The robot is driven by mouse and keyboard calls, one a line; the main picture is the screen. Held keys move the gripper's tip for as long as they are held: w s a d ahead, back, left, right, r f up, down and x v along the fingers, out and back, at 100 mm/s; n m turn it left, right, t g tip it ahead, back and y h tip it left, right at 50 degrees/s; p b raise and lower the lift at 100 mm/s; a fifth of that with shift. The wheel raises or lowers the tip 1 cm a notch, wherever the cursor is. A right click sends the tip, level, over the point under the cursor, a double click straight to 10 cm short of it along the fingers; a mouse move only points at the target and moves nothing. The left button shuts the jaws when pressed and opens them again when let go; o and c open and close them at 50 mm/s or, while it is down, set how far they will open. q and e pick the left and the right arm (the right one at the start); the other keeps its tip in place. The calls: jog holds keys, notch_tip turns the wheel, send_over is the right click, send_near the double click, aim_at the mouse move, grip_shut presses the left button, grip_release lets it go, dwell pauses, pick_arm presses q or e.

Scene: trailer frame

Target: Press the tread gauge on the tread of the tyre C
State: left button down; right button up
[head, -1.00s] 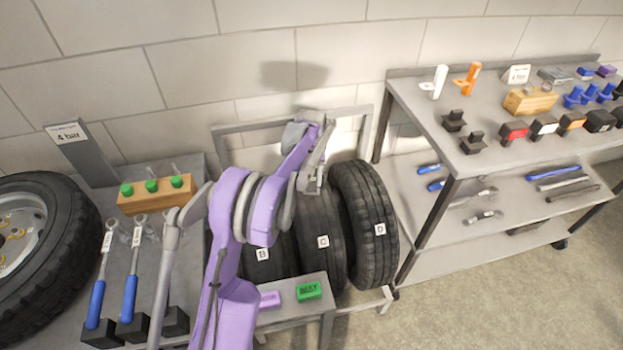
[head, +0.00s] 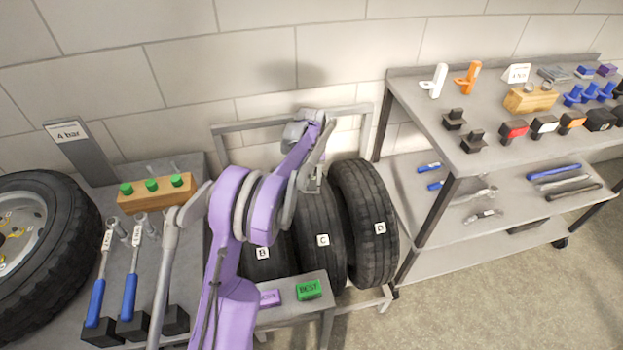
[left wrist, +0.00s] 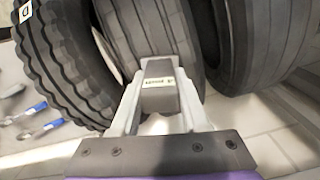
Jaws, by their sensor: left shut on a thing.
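Tyre C (head: 322,243) stands in a rack between tyre B (head: 265,262) and tyre D (head: 372,225), its tread facing me. My left gripper (head: 311,185) is at the upper part of tyre C. In the left wrist view, my left gripper (left wrist: 158,105) is shut on the tread gauge (left wrist: 160,92), a grey block with a small printed label. The gauge lies in front of the tread of the middle tyre (left wrist: 150,35). Its contact face is hidden, so I cannot tell whether it touches. My right gripper is not in view.
A low bench (head: 290,317) before the tyres holds a purple block (head: 269,298) and a green BEST block (head: 309,290). A tool shelf (head: 420,107) stands at the right. A bench with torque wrenches (head: 130,298) and a wheel (head: 60,240) are at the left.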

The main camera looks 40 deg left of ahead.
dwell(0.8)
pick_arm(q)
jog(key=shift+r+p, duration=1.7)
jog(key=shift+r, duration=1.3)
